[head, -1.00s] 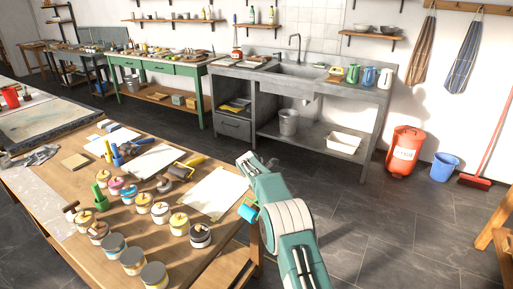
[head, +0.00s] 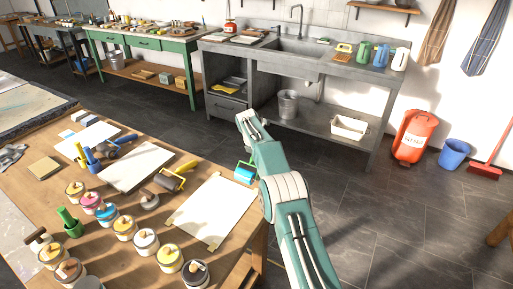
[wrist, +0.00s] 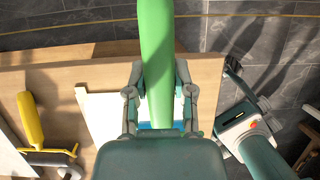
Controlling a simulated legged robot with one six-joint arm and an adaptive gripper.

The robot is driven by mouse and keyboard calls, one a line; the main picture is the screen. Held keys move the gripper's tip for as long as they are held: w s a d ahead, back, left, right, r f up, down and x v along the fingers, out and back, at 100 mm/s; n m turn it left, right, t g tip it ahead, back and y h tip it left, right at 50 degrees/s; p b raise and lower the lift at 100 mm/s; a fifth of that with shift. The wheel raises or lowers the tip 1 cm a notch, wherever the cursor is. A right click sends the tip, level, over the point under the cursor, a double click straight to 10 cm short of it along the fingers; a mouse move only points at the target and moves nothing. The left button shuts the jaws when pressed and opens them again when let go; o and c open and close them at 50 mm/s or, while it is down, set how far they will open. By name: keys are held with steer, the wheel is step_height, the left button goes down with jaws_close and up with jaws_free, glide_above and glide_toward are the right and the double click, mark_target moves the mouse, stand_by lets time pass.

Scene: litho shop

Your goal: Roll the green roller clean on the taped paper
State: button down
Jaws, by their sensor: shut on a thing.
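My gripper (wrist: 158,105) is shut on the green handle of the roller (wrist: 156,50), which runs up the middle of the wrist view. In the head view the roller's cyan-blue drum and green frame (head: 245,171) show beside my arm, near the far right corner of the taped paper (head: 213,208). The drum seems to be off the sheet; its height is hard to judge. The paper is white and blank, with tan tape at its corners. It also shows in the wrist view (wrist: 104,117), partly behind my gripper. My arm hides the fingers in the head view.
A yellow-handled roller (head: 171,180) lies left of the paper, with another white sheet (head: 135,162) beyond it. Several ink tins (head: 145,242) stand along the near left. The wooden table's right edge is close to the paper. A grey sink unit (head: 318,78) stands behind.

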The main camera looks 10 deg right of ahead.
step_height(320, 180, down, 5)
steer(key=s+a, duration=0.4)
steer(key=s, duration=0.2)
steer(key=s+a, duration=0.5)
steer(key=s, duration=0.1)
steer(key=s+a, duration=0.5)
steer(key=s, duration=0.1)
steer(key=shift+s+r, duration=0.35)
steer(key=shift+r, duration=0.05)
steer(key=shift+s+f, duration=0.2)
steer(key=shift+f, duration=0.05)
steer(key=shift+w+f, duration=0.1)
steer(key=shift+f, duration=0.25)
steer(key=shift+f, duration=0.65)
